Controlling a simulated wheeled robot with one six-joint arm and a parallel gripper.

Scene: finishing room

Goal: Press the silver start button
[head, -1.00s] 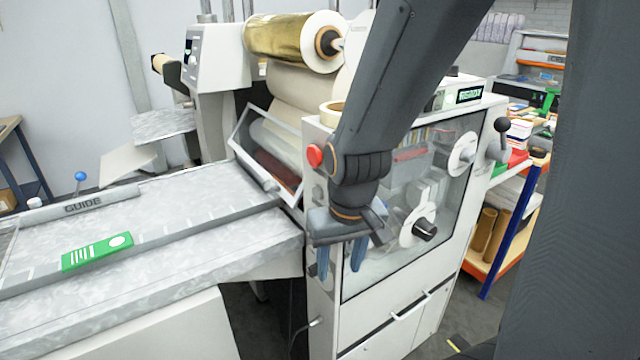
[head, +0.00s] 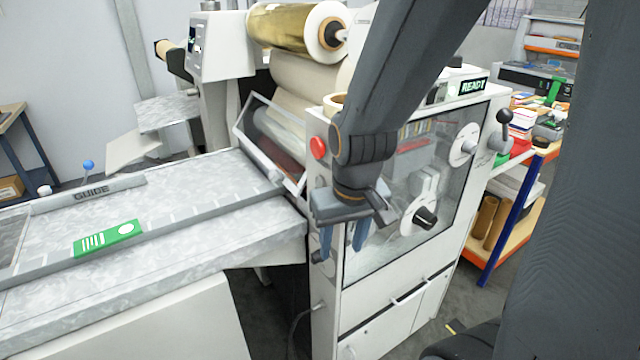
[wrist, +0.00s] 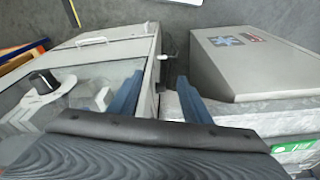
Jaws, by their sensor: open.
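The white laminating machine (head: 385,312) stands in front of me. On its narrow front edge is a red round button (head: 318,148). I cannot make out a silver button; my gripper and wrist cover part of the panel below the red one. A small dark knob (head: 319,257) shows low on that panel, by the left finger. My gripper (head: 342,243) points down in front of the panel, its two blue fingers apart with nothing between them. In the wrist view my gripper (wrist: 158,95) is also open, over the machine's edge; no button shows there.
The grey feed table (head: 200,215) with a green card (head: 108,238) lies to the left. A clear window (head: 415,190) with a black knob (head: 425,218) is right of the gripper. A display reads READY (head: 474,86). A shelf cart (head: 500,230) stands at right.

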